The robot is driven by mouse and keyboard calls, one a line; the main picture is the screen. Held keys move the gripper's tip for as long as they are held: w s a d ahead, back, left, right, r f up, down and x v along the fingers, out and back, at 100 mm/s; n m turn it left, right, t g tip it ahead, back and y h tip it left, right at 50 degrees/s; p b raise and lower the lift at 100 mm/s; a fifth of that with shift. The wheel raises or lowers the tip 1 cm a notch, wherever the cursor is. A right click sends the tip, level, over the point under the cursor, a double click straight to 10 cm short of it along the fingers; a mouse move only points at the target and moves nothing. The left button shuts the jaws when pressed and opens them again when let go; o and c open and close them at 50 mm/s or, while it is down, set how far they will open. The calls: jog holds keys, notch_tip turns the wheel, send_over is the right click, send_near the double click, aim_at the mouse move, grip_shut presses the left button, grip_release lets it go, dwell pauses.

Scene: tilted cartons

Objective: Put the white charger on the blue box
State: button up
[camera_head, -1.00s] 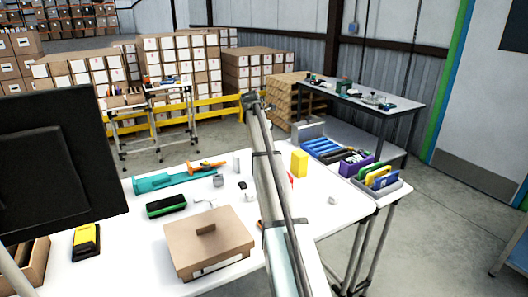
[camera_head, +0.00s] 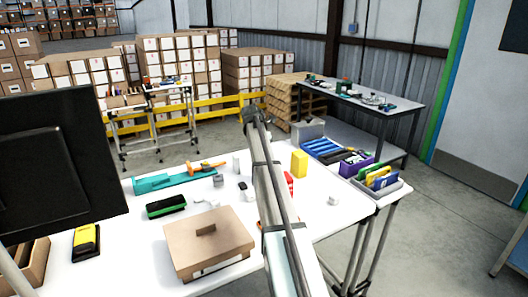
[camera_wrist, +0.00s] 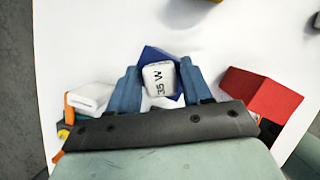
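The white charger (camera_wrist: 160,78), marked "35 W", sits between the fingertips of my gripper (camera_wrist: 160,84) in the wrist view. The fingers flank it closely on both sides, and the gripper looks shut on it. The blue box (camera_wrist: 149,54) shows directly behind and under the charger, its edges sticking out around it. I cannot tell whether the charger touches the box. In the head view my arm hides the charger, the blue box and the fingertips.
A red box (camera_wrist: 262,95) lies right of the fingers and a white block (camera_wrist: 90,98) left. On the white table (camera_head: 325,220) stand a yellow box (camera_head: 299,163), a lidded brown carton (camera_head: 208,250) and a black-green brush (camera_head: 166,206). Bins of blue items (camera_head: 325,148) line the right edge.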

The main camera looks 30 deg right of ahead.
jog(key=shift+o, duration=1.3)
jog(key=shift+r, duration=0.1)
jog(key=v, duration=1.2)
